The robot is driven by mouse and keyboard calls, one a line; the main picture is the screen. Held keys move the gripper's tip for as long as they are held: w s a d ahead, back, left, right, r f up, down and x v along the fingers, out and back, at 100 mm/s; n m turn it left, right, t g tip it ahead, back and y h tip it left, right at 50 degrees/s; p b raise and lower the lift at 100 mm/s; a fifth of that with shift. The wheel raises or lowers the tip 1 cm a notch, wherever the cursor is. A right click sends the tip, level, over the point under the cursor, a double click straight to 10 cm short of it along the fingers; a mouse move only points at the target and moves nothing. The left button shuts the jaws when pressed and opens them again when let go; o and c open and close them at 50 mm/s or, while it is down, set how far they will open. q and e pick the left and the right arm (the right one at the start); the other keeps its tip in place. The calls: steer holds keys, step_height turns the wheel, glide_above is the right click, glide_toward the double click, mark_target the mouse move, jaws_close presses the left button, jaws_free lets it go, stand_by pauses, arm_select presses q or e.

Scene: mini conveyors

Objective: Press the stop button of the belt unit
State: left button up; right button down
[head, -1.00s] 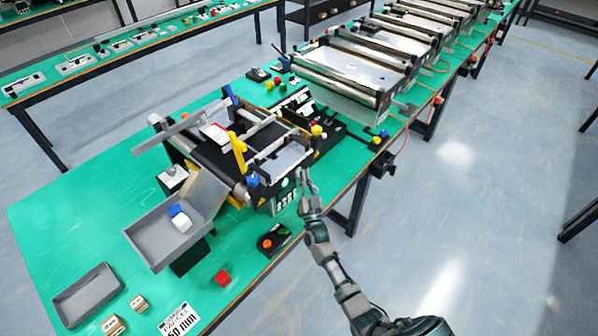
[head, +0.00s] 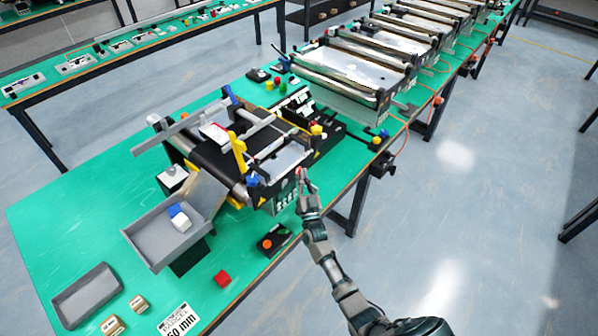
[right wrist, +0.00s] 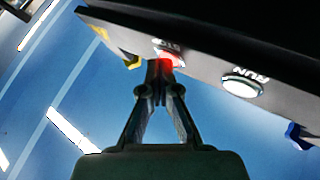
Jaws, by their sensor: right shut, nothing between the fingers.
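The belt unit (head: 213,158) stands on the green table with its dark belt and rollers. In the right wrist view its front panel (right wrist: 205,60) crosses the top. A red, glowing stop button (right wrist: 174,61) sits on that panel, with a partly hidden label above it. A white button (right wrist: 243,85) marked RUN is to its right. My right gripper (head: 303,182) is shut and empty at the unit's front side. In the wrist view its fingertips (right wrist: 160,68) overlap the red button's left edge; I cannot tell whether they touch it. My left gripper is not in view.
A grey sloping tray (head: 150,243) with a blue and white block (head: 180,218) is left of the unit. Open floor lies to the right.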

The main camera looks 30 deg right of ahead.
steer(key=shift+s+d+p, duration=0.3)
steer(key=shift+s+p, duration=0.2)
steer(key=shift+s, duration=0.25)
steer(key=s, duration=0.1)
steer(key=s+d+p, duration=0.1)
steer(key=s, duration=0.1)
steer(key=s+d+p, duration=0.1)
steer(key=shift+s, duration=0.3)
stand_by(0.8)
